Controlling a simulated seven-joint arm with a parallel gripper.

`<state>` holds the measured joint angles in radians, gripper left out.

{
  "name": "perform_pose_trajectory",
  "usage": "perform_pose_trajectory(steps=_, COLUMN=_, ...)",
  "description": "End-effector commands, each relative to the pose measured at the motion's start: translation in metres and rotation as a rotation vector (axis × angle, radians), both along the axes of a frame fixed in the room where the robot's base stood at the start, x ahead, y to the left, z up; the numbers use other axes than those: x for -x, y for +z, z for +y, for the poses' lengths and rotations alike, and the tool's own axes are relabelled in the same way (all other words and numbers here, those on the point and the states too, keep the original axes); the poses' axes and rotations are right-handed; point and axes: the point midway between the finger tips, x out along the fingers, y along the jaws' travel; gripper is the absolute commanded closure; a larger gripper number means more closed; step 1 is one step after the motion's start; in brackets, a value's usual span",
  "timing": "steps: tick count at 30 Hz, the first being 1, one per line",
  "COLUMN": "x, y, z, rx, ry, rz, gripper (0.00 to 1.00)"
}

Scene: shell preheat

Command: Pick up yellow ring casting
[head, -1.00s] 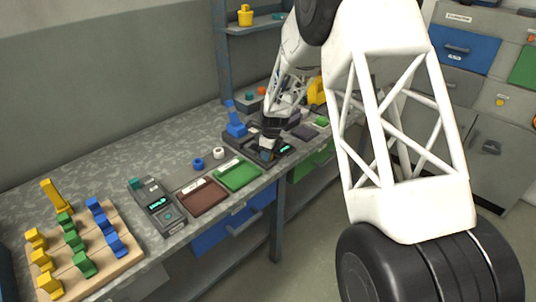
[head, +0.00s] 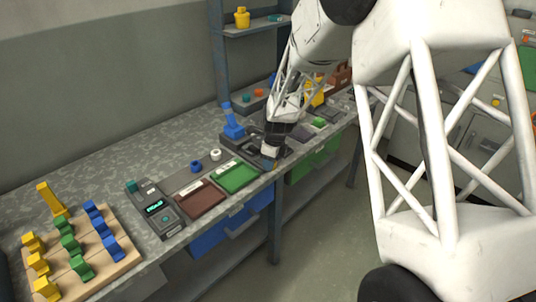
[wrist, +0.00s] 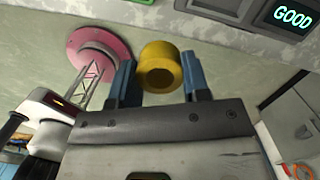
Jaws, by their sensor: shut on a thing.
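The yellow ring casting (wrist: 160,68) sits between the two blue fingertips of my gripper (wrist: 159,80) in the wrist view. In the head view, my gripper (head: 269,162) points down at the front edge of the bench, right of the green tray. The ring is too small there to make out clearly.
A green tray (head: 238,177), a brown tray (head: 199,199) and a tester with a lit display (head: 155,208) line the bench front. Blue (head: 196,166) and white (head: 215,155) rings lie behind them. A wooden rack (head: 117,264) holds coloured pieces. A blue clamp (head: 233,125) stands close behind my gripper.

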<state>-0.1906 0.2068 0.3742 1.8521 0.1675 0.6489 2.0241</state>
Motion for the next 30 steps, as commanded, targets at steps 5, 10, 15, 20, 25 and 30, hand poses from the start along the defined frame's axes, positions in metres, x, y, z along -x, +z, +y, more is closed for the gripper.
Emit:
perform_pose_trajectory(steps=5, x=0.027, y=0.004, z=-0.006, rx=-0.001, ry=0.000, rz=-0.001, gripper=0.86)
perform_pose_trajectory(steps=10, x=0.047, y=0.006, z=-0.010, rx=-0.001, ry=0.000, rz=-0.001, gripper=0.86)
perform_pose_trajectory(steps=15, x=0.059, y=0.006, z=-0.013, rx=0.000, ry=0.000, rz=-0.001, gripper=0.86)
perform_pose_trajectory(steps=20, x=0.065, y=0.007, z=-0.014, rx=-0.001, ry=0.000, rz=-0.001, gripper=0.86)
perform_pose_trajectory(steps=25, x=0.066, y=0.007, z=-0.014, rx=0.000, ry=0.000, rz=-0.001, gripper=0.86)
perform_pose_trajectory(steps=30, x=0.066, y=0.007, z=-0.014, rx=0.000, ry=0.001, rz=-0.001, gripper=0.86)
